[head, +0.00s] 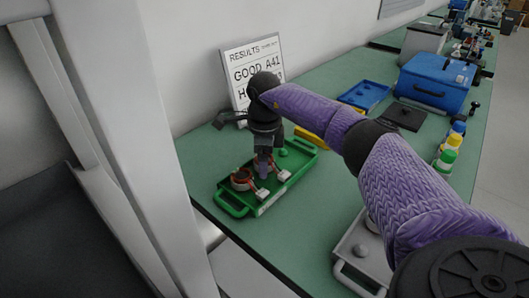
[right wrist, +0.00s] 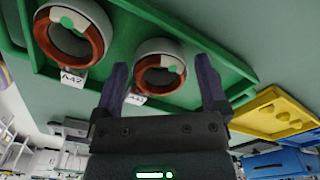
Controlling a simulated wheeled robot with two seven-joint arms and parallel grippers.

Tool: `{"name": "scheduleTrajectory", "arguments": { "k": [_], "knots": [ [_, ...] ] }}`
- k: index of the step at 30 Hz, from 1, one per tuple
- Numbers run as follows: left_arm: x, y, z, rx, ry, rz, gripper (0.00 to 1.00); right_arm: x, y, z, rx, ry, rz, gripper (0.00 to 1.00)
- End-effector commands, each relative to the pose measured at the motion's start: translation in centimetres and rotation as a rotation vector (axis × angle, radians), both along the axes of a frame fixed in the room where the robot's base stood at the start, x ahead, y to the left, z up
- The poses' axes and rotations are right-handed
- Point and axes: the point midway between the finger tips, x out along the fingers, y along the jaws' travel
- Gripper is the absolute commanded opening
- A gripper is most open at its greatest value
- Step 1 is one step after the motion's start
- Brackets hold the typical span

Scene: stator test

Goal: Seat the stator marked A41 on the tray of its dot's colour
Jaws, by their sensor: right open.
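The green tray (head: 235,207) holds two ring-shaped stators with copper windings. The left stator (head: 240,182) also shows in the right wrist view (right wrist: 92,45), with a green dot and a white tag that seems to read A47. The other stator (right wrist: 140,76) has a green dot; its tag (right wrist: 135,99) is partly hidden by a finger and I cannot read it fully. My right gripper (head: 264,170) is open, with its fingers either side of this second stator, apparently not closed on it. My left gripper is not in view.
A results board (head: 243,58) reads GOOD A41; its lower line is partly hidden by my arm. A yellow tray (right wrist: 277,112) and a blue tray (head: 364,94) lie beyond the green tray. A blue case (head: 432,84), bottles (head: 445,160) and a grey device (head: 362,252) stand to the right.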

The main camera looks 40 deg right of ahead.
Motion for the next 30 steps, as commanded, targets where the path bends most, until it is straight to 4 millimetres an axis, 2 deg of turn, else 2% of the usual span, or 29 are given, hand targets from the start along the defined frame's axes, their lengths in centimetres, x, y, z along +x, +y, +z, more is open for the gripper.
{"name": "scheduleTrajectory", "arguments": {
  "k": [11, 21, 30],
  "knots": [
    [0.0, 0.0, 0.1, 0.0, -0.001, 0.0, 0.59, 0.0, 0.0, 0.1, 0.0, 0.0, 0.0, 0.93],
    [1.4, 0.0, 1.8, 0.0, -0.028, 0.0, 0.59, 0.0, 0.0, 2.5, 0.001, -0.002, 0.0, 0.93],
    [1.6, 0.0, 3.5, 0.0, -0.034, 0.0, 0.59, 0.0, 0.0, 4.6, 0.001, -0.002, 0.0, 0.93]
  ]
}}
